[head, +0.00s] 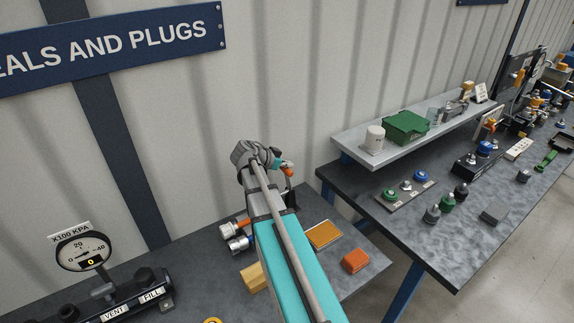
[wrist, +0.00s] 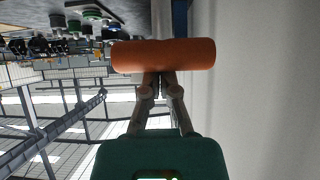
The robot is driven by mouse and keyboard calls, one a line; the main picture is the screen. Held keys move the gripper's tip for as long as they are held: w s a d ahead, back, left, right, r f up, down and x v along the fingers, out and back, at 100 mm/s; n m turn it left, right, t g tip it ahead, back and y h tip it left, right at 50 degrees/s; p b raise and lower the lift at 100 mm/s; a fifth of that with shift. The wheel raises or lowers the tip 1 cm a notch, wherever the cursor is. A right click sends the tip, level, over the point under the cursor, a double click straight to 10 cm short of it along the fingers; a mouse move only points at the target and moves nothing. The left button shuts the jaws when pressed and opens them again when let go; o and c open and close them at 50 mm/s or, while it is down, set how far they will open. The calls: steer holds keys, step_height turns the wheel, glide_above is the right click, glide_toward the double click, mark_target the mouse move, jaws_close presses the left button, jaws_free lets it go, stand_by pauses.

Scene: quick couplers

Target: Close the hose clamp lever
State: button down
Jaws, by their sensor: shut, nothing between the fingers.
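An orange cylindrical grip (wrist: 163,54), apparently the lever's handle, lies across the wrist view just beyond my fingertips. It shows as a small orange piece (head: 288,171) at the end of my arm in the head view. My gripper (wrist: 158,84) is shut, with its fingertips together at the middle of the orange grip. I cannot tell whether they touch it. In the head view my gripper (head: 277,163) is small and partly hidden by my wrist. The clamp body and hose are not clearly visible; my arm covers part of that area.
Metal couplings (head: 236,236) with orange parts lie left of my arm. An orange-brown plate (head: 323,235) and an orange block (head: 355,261) are to its right. A pressure gauge (head: 83,248) stands at the left. A second table (head: 450,245) with a shelf is at right.

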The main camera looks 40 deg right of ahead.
steer(key=a+r+p, duration=0.5)
steer(key=r+p, duration=0.1)
steer(key=shift+w+a, duration=0.15)
steer(key=shift+a, duration=0.1)
stand_by(0.6)
steer(key=shift+r, duration=0.1)
steer(key=d+r+y+p, duration=0.2)
steer(key=d+r+p, duration=0.1)
steer(key=p, duration=0.3)
steer(key=shift+w+y, duration=0.15)
steer(key=shift+y, duration=0.25)
steer(key=shift+f, duration=0.25)
